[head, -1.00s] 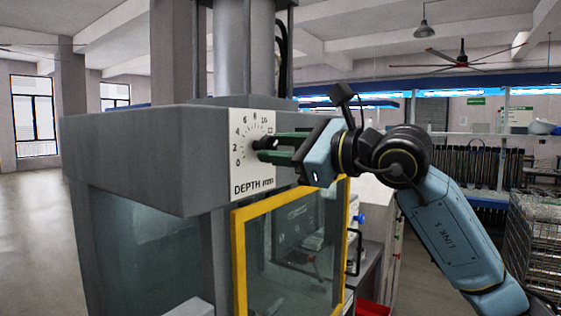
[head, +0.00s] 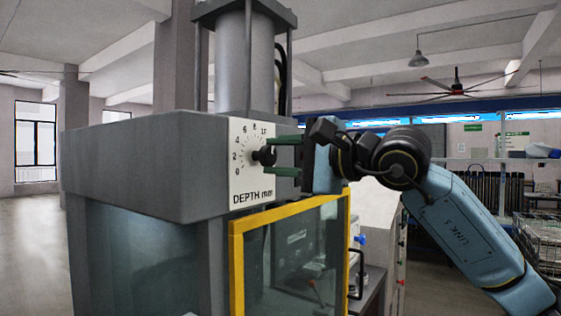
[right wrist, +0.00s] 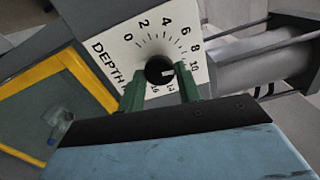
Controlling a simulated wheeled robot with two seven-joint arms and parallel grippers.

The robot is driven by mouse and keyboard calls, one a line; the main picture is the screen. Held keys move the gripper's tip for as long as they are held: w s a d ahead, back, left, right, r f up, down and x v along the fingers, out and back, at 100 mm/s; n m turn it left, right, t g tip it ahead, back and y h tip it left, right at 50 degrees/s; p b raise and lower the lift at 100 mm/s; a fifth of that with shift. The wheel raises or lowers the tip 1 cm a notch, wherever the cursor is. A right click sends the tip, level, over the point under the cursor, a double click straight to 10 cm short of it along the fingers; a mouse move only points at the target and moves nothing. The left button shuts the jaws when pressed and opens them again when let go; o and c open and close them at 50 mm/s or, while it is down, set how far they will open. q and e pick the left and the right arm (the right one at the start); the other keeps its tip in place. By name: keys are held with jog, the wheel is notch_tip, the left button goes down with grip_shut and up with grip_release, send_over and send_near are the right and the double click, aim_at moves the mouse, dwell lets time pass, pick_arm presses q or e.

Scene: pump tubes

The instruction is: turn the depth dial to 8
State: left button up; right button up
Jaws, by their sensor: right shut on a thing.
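The depth dial is a black round knob (head: 264,156) on a white scale plate (head: 241,186) marked DEPTH mm, on the front of a grey machine head. It also shows in the right wrist view (right wrist: 158,69), where a small white mark on it points right, roughly toward 10. My right gripper (head: 277,160) reaches the dial from the right. Its two green fingers, seen in the right wrist view (right wrist: 160,88), lie on either side of the knob and are shut on it. In the head view the fingers hide part of the scale. My left gripper is not in view.
Below the machine head is a yellow-framed clear guard door (head: 292,222) with a black handle (head: 356,267). A grey cylinder (head: 244,62) rises above the head. Shelving (head: 480,175) stands in the right background. Open floor shows at left.

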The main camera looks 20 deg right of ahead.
jog(key=shift+n, duration=0.6)
jog(key=o, duration=1)
jog(key=shift+s, duration=0.1)
jog(key=b+v, duration=0.3)
jog(key=v, duration=1)
jog(key=shift+d, duration=0.1)
